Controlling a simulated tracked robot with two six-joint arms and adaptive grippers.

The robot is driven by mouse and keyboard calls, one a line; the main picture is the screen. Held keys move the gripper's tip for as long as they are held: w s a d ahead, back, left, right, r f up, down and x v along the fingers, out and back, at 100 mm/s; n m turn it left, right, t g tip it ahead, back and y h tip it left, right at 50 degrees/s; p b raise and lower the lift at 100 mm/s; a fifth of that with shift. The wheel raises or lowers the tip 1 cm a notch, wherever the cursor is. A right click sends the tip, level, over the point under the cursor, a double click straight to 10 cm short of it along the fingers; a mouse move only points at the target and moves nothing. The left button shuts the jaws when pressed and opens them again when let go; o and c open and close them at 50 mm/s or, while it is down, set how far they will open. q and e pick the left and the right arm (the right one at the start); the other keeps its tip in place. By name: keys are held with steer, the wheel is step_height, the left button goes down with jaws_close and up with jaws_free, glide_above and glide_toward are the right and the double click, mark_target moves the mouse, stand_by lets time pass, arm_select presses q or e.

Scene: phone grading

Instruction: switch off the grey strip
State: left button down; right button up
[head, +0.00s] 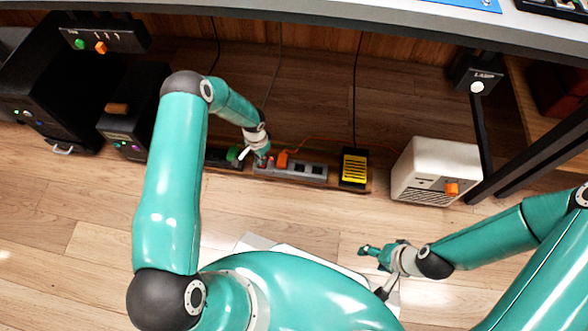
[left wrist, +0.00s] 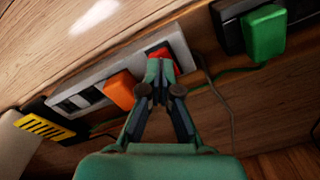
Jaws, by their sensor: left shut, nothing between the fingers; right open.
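The grey strip (head: 305,170) lies on a wooden board along the wall, with an orange plug (head: 283,158) in it. The left wrist view shows the grey strip (left wrist: 90,82) close up, with the orange plug (left wrist: 120,90) and a red switch (left wrist: 165,50) at its right end. My left gripper (head: 264,161) is shut and empty. In the left wrist view its fingertips (left wrist: 160,66) are at the red switch and partly cover it; I cannot tell whether they touch. My right gripper (head: 364,250) is open and empty, low and well away from the strip.
A black strip (head: 222,160) with a green plug (head: 232,154) lies left of the grey one. A yellow and black adapter (head: 354,170) stands to the right, then a white heater (head: 437,165). Dark boxes (head: 40,100) stand at the left. A desk edge (head: 350,22) hangs above.

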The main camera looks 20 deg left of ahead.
arm_select(q)
steer(key=shift+f, duration=0.3)
steer(key=shift+f+b, duration=0.85)
steer(key=shift+b, duration=0.2)
steer(key=shift+f, duration=0.15)
steer(key=shift+r+p, duration=2)
steer(key=shift+r, duration=1.6)
steer(key=shift+d, duration=0.1)
